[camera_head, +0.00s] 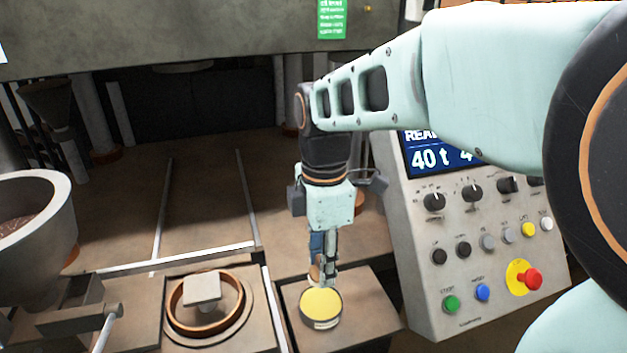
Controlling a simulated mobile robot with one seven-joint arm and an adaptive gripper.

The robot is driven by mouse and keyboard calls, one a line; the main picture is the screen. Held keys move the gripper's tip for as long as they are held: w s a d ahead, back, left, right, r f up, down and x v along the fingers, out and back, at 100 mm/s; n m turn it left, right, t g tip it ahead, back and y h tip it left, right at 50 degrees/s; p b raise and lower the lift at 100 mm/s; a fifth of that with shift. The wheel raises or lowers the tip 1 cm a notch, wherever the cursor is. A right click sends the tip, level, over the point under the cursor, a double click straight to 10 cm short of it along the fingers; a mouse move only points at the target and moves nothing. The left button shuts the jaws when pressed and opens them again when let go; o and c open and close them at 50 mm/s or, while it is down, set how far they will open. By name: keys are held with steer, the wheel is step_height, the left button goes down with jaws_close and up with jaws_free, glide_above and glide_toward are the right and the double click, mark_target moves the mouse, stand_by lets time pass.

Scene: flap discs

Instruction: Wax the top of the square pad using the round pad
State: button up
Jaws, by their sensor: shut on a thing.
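The square pad (202,287) is a pale grey block with a flat top, raised inside a copper-coloured ring at the lower left of centre. My gripper (323,280) points down to the right of it, over the back edge of a round tin with a yellow top (321,303). My gripper is shut on a small tan piece (314,273), which seems to be part of the round pad; the fingers hide most of it. I cannot tell whether it touches the yellow surface.
The tin stands on a dark square plate (372,316). A control panel (470,260) with knobs and buttons rises close on the right. A grey funnel (30,225) and a lever (105,325) are at the left. The floor behind the square pad is mostly clear.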

steer(key=shift+f+b, duration=2.55)
steer(key=shift+f, duration=0.45)
steer(key=shift+f+b, duration=0.3)
steer(key=shift+f, duration=0.4)
steer(key=shift+r, duration=0.15)
step_height(320, 180, up, 7)
steer(key=p, duration=0.6)
stand_by(0.6)
